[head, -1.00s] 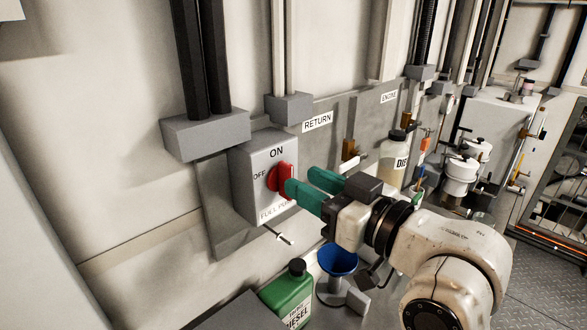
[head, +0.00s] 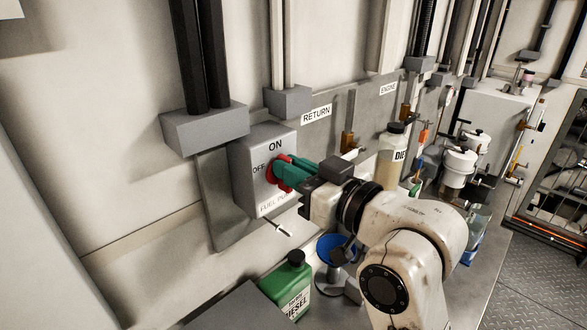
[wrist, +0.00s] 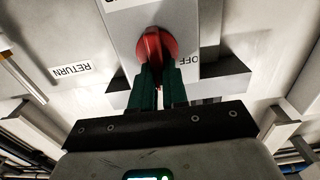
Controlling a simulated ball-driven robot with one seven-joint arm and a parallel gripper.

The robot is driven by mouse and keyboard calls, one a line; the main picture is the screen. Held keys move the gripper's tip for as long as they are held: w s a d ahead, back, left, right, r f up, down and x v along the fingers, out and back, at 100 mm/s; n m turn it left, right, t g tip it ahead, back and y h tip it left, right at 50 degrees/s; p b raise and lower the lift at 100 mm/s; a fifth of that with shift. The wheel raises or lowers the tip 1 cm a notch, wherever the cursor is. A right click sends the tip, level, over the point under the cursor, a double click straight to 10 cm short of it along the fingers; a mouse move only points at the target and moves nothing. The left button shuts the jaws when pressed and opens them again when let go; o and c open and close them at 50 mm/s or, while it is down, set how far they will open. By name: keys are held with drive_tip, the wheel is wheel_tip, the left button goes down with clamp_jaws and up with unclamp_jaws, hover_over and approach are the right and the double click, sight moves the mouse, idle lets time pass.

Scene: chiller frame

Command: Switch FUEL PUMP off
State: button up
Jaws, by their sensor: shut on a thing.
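The FUEL PUMP switch box (head: 262,196) is a grey box on the wall panel, with ON at the top of its face and OFF at the left. Its red knob (head: 271,175) sits on the face. My gripper (head: 287,170) reaches it from the right, its green fingers shut on the knob and covering part of it. In the wrist view the knob (wrist: 153,43) shows at the fingertips (wrist: 158,72), with OFF beside it. The knob's exact pointing is hard to tell behind the fingers.
Black conduits (head: 200,60) run above.

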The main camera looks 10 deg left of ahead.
clamp_jaws()
drive_tip(key=shift+f+n+b, duration=0.15)
drive_tip(key=shift+n+b, duration=0.15)
drive_tip(key=shift+b, duration=0.2)
drive_tip(key=n+b, duration=0.4)
drive_tip(key=s+f+n+b, duration=0.1)
drive_tip(key=n+b, duration=0.3)
drive_tip(key=b, duration=0.1)
drive_tip(key=a+n+b, duration=0.1)
drive_tip(key=n+b, duration=0.3)
drive_tip(key=shift+s+f+n, duration=0.15)
drive_tip(key=shift+n, duration=0.25)
drive_tip(key=shift+a+f+n+b, duration=0.1)
drive_tip(key=shift+f+n+b, duration=0.1)
drive_tip(key=shift+n+b, duration=1.95)
drive_tip(key=shift+n, duration=0.25)
drive_tip(key=o, duration=0.6)
unclamp_jaws()
drive_tip(key=shift+o, duration=0.2)
